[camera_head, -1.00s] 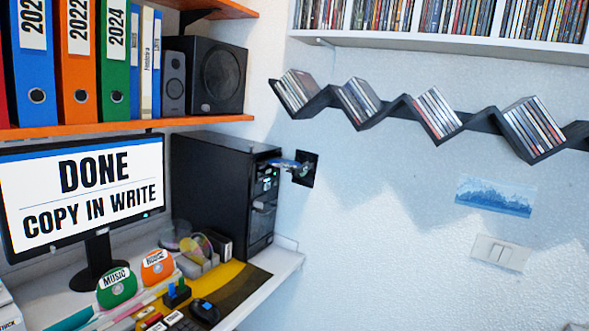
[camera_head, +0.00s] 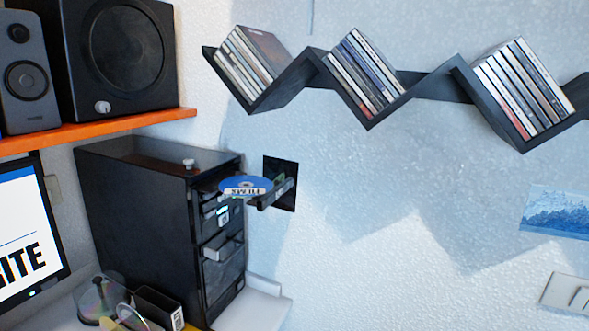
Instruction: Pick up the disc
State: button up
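A blue disc labelled "FILMS" (camera_head: 245,186) lies in the open drive tray (camera_head: 277,192) that sticks out of the front of a black disc tower (camera_head: 165,215). The label reads upside down from here. The tower stands on the white desk at the left of centre. My gripper does not show in this view.
An orange shelf (camera_head: 150,122) with black speakers (camera_head: 120,55) is above and left of the tower. A monitor (camera_head: 30,235) is at the lower left. A zigzag rack (camera_head: 437,90) of disc cases is on the wall. The space right of the tray looks free.

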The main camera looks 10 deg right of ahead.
aim_at(241, 186)
jog(key=z, duration=0.1)
jog(key=i, duration=0.85)
jog(key=u, duration=0.1)
